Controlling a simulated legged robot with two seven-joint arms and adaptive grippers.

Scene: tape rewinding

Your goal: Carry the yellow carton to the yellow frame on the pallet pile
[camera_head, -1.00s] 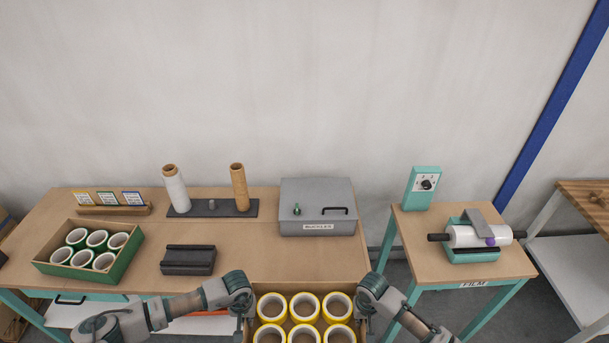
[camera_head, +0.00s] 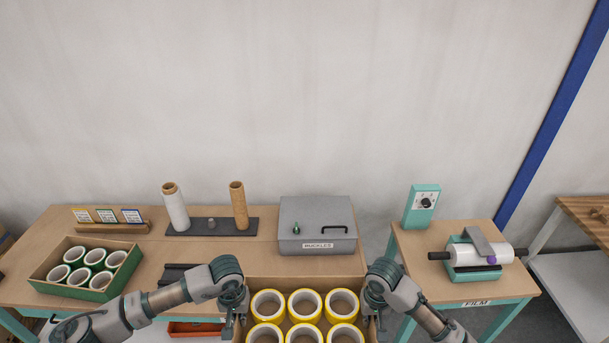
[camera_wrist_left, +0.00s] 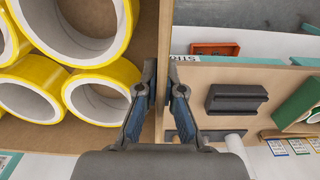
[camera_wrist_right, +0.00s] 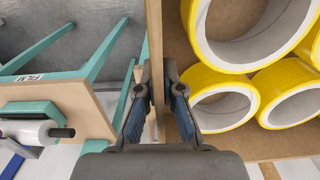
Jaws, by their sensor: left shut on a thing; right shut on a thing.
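The yellow carton (camera_head: 307,284) is an open cardboard box at the bottom of the head view, holding several yellow tape rolls (camera_head: 305,305). My left gripper (camera_head: 240,308) is at its left side; in the left wrist view the fingers (camera_wrist_left: 160,95) are shut on the carton's wall (camera_wrist_left: 162,60). My right gripper (camera_head: 374,308) is at its right side; in the right wrist view the fingers (camera_wrist_right: 158,95) are shut on the opposite wall (camera_wrist_right: 154,45). The carton's near side is cut off by the picture's edge. The pallet pile and yellow frame are not in view.
The workbench (camera_head: 130,265) stands ahead with a green carton (camera_head: 88,268), two spindle rolls (camera_head: 239,205), a dark block (camera_wrist_left: 236,98) and a grey buckle box (camera_head: 317,224). A film table (camera_head: 470,285) is at the right, and a wooden-topped table (camera_head: 588,205) beyond it.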

